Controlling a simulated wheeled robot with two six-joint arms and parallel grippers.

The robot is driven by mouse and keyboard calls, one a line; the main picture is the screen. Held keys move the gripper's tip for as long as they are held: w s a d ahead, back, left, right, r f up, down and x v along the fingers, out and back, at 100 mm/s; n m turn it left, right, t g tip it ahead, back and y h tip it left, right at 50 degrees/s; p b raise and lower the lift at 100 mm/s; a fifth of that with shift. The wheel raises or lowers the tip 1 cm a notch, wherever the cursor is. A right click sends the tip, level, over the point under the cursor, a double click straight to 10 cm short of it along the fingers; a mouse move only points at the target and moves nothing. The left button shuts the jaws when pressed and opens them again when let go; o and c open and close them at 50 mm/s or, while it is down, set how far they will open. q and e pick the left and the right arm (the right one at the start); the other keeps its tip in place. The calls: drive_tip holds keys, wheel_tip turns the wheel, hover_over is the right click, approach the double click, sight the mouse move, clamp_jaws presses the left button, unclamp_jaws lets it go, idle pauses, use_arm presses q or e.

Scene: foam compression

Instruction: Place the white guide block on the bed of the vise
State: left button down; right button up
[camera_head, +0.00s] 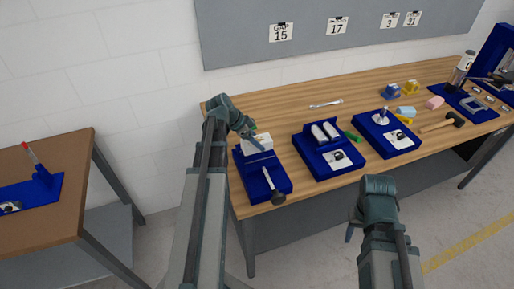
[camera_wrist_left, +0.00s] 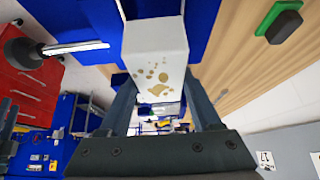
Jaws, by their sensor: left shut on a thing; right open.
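The white guide block (camera_head: 258,142) is in my left gripper (camera_head: 250,135), over the back part of the blue vise (camera_head: 248,180) at the left of the bench. In the left wrist view the block (camera_wrist_left: 155,40) is white with brown spots and sits between the two fingers of my left gripper (camera_wrist_left: 157,90). Blue surfaces of the vise lie behind it. I cannot tell whether the block touches the bed. The vise's metal bar with a black knob (camera_head: 278,198) points toward the front. My right gripper (camera_head: 352,228) is open and empty, in front of the bench.
A blue fixture (camera_head: 310,160) with white cylinders and another blue fixture (camera_head: 372,148) stand to the right. A brown table (camera_head: 50,215) stands at left.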

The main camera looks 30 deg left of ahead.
use_arm(q)
drive_tip(key=shift+d+f+b, duration=0.1)
drive_tip(key=shift+f+b, duration=0.85)
drive_tip(key=shift+f, duration=0.6)
use_arm(e)
drive_tip(key=shift+f, duration=1.55)
use_arm(q)
drive_tip(key=shift+f+b, duration=0.6)
drive_tip(key=shift+b, duration=0.05)
use_arm(e)
drive_tip(key=shift+f, duration=0.6)
use_arm(q)
drive_tip(key=shift+s+r, duration=0.1)
drive_tip(key=shift+s, duration=0.05)
use_arm(e)
drive_tip(key=shift+s, duration=0.1)
use_arm(q)
drive_tip(key=shift+c, duration=0.4)
unclamp_jaws()
drive_tip(key=shift+r+p, duration=0.2)
drive_tip(key=shift+p, duration=0.1)
drive_tip(key=p+v, duration=0.6)
drive_tip(key=v, duration=0.1)
drive_tip(key=p+v, duration=0.3)
drive_tip(key=shift+r, duration=0.5)
drive_tip(key=shift+p+v, duration=0.85)
drive_tip(key=shift+p, duration=0.1)
use_arm(e)
wheel_tip(320, 180, up, 11)
drive_tip(key=shift+r, duration=0.2)
